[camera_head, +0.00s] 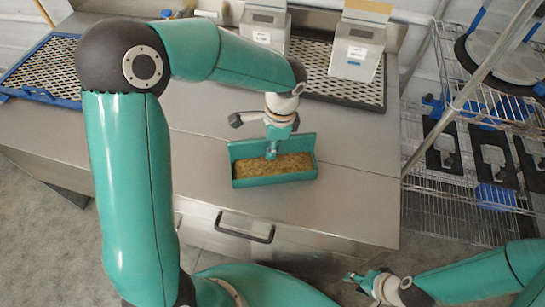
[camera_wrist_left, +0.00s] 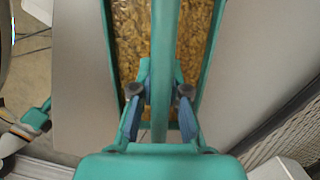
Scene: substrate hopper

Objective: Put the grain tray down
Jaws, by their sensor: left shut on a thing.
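The grain tray (camera_head: 275,181) is a teal rectangular box filled with golden grain, over the steel counter near its front edge in the head view. It looks level. I cannot tell whether its underside touches the counter. My left gripper (camera_head: 272,150) is above the tray and shut on its central handle. In the left wrist view, the fingers of the left gripper (camera_wrist_left: 160,95) sit on both sides of the teal bar, with grain below. My right gripper (camera_head: 368,282) is low at the front right, away from the tray; its finger gap is too small to judge.
The steel counter (camera_head: 350,205) is clear around the tray. Behind it stand two hoppers (camera_head: 358,50) on a mesh-topped rack (camera_head: 340,88). A blue-framed mesh tray (camera_head: 45,70) lies at the back left. A drawer handle (camera_head: 245,229) juts out in front. Wire shelving (camera_head: 460,215) stands right.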

